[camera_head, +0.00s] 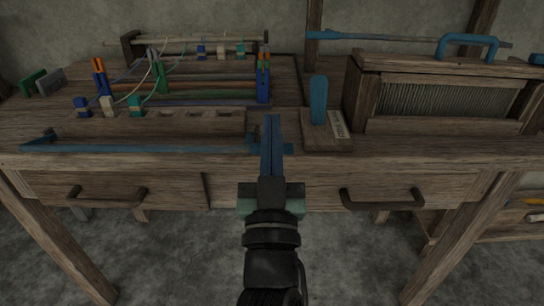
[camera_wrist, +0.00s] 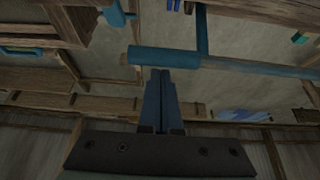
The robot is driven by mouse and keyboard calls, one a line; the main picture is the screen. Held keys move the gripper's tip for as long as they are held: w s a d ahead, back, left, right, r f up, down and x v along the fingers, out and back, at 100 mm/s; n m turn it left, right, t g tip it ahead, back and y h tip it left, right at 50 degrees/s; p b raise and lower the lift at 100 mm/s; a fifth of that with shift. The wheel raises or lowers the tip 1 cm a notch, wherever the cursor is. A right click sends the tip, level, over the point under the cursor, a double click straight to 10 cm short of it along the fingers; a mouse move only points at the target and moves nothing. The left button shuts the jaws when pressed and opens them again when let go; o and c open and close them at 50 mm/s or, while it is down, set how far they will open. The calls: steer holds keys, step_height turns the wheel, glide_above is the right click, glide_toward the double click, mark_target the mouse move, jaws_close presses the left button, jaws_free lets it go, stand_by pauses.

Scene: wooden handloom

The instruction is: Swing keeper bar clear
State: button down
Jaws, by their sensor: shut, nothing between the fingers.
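The keeper bar (camera_head: 150,149) appears to be the long blue bar lying along the table's front left edge, in front of a wooden rack. Its right end passes behind my gripper (camera_head: 272,120). In the wrist view, a thick blue sleeve (camera_wrist: 165,56) on a thinner blue-grey rod (camera_wrist: 265,68) lies just beyond my fingertips (camera_wrist: 160,74). My gripper is shut and empty, its blue fingers together. I cannot tell whether the fingertips touch the sleeve.
A blue upright lever (camera_head: 319,98) stands on a wooden block with a label, right of my gripper. A framed reed (camera_head: 440,98) stands at the right. Pegs with threads (camera_head: 160,78) stand at the left. Drawer handles (camera_head: 383,199) stick out in front.

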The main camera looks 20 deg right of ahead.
steer(key=shift+s+a+f+t+b, duration=0.15)
steer(key=shift+f+t+b, duration=0.3)
steer(key=shift+b, duration=1.15)
steer(key=shift+s+f+t+b, duration=0.25)
steer(key=shift+f+t+b, duration=0.2)
steer(key=shift+b, duration=1.1)
steer(key=shift+s+f+t+h+b, duration=0.15)
steer(key=shift+t+h+b, duration=0.15)
steer(key=shift+b, duration=0.5)
steer(key=shift+f+b, duration=0.15)
steer(key=shift+b, duration=0.45)
steer(key=shift+s+f+b, duration=0.15)
steer(key=shift+f+b, duration=0.35)
steer(key=shift+b, duration=0.9)
steer(key=shift+r, duration=0.1)
step_height(320, 180, up, 5)
steer(key=p, duration=0.4)
steer(key=f+b+v, duration=0.1)
steer(key=b+v, duration=0.4)
steer(key=v, duration=0.6)
steer(key=shift+w, duration=0.45)
